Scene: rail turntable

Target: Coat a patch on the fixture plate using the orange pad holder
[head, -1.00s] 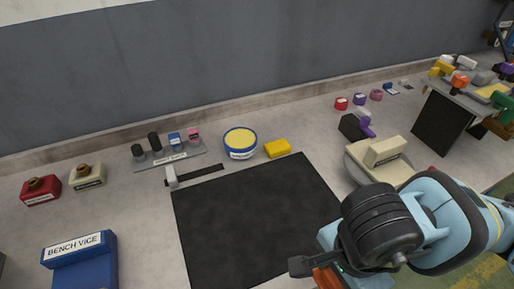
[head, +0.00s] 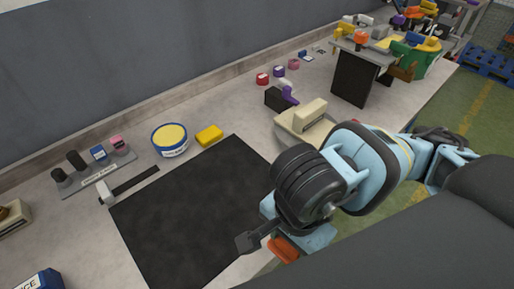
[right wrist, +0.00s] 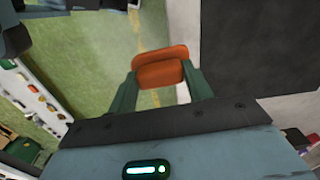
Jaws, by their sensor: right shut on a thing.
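The orange pad holder (head: 285,249) is in my right gripper (head: 283,246), low in the head view and partly hidden by my wrist. In the right wrist view the pad holder (right wrist: 160,68) sits between the two fingers, shut on it, with green floor behind it. It appears just off the bench's front edge, beside the black mat (head: 190,215). A cream block-like fixture (head: 303,122) stands beyond my right arm, partly hidden by it. I cannot tell for sure which surface is the fixture plate. My left gripper is not in view.
A blue tub with yellow top (head: 170,139) and a yellow block (head: 209,135) stand behind the mat. A grey rack (head: 100,178) with several small items is at left. A crowded raised stand (head: 362,70) is at far right. The mat is clear.

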